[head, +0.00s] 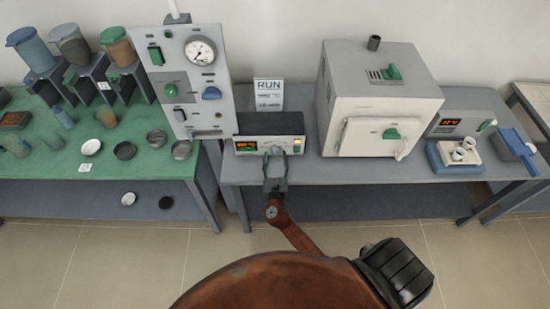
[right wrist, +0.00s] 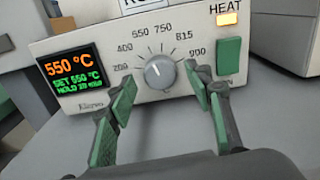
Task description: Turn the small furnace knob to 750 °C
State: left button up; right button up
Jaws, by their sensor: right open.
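The small furnace (head: 270,124) is a low box with a dark top on the grey table. The display (right wrist: 73,70) reads 550 °C in orange and SET 550 °C in green. My right gripper (right wrist: 160,75) is open in front of the panel, its green-padded fingers on either side of the knob with gaps visible. In the head view the right gripper (head: 275,168) partly hides the knob. My left gripper is not in view.
An orange HEAT lamp (right wrist: 228,19) is lit above a green switch (right wrist: 229,57), close to the right finger. A RUN card (head: 268,94) stands behind the furnace. A tall gauge panel (head: 196,85) is to the left, a large white furnace (head: 375,105) to the right.

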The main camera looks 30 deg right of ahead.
jog(key=shift+c, duration=0.4)
jog(key=c, duration=1.1)
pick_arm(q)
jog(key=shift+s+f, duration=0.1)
pick_arm(e)
jog(key=m+b, duration=0.3)
jog(key=shift+f, duration=0.15)
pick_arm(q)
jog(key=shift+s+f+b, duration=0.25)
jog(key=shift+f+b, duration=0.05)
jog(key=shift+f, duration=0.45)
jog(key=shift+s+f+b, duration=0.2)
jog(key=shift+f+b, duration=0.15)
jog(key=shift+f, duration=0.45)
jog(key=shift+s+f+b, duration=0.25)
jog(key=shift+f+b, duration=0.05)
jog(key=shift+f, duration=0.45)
pick_arm(e)
jog(key=shift+m, duration=1.4)
jog(key=shift+w, duration=0.1)
jog(key=o, duration=1.2)
